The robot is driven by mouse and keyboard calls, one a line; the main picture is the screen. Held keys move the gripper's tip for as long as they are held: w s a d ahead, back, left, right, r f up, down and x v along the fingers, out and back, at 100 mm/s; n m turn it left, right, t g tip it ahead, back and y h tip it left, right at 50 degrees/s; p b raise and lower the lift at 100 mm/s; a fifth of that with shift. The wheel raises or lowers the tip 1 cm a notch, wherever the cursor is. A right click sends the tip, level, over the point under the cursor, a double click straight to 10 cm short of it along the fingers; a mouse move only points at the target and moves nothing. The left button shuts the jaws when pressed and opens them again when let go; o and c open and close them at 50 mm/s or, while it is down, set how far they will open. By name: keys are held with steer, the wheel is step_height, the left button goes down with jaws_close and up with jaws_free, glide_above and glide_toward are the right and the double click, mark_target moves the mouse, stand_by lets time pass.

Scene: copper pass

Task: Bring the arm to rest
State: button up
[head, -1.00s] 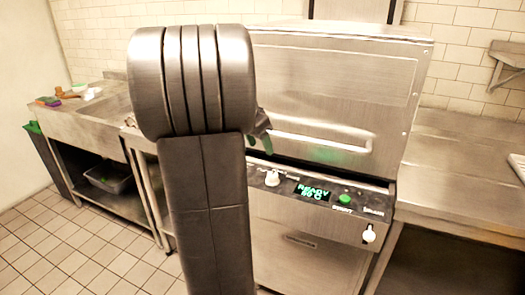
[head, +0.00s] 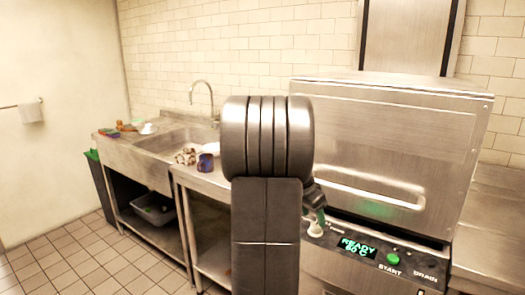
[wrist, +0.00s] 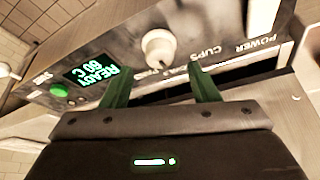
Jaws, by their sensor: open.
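My gripper (head: 318,215) shows partly behind my own arm in the head view, in front of the dishwasher's control panel. In the wrist view its two green fingers (wrist: 162,84) stand apart with nothing between them. A white knob (wrist: 159,47) on the panel lies beyond the fingertips; I cannot tell how close. The steel dishwasher (head: 390,150) has its hood low over the base. Its display (head: 358,247) reads READY 60 C. The green start button (head: 393,258) is beside it.
At the left is a steel sink (head: 155,143) with a tall tap (head: 207,95). A dark blue mug (head: 205,162) and other crockery sit at its near right edge. A grey tub (head: 154,212) is on the shelf below. The tiled floor (head: 75,260) at left is clear.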

mark_target(316, 225)
steer(key=shift+x, duration=2)
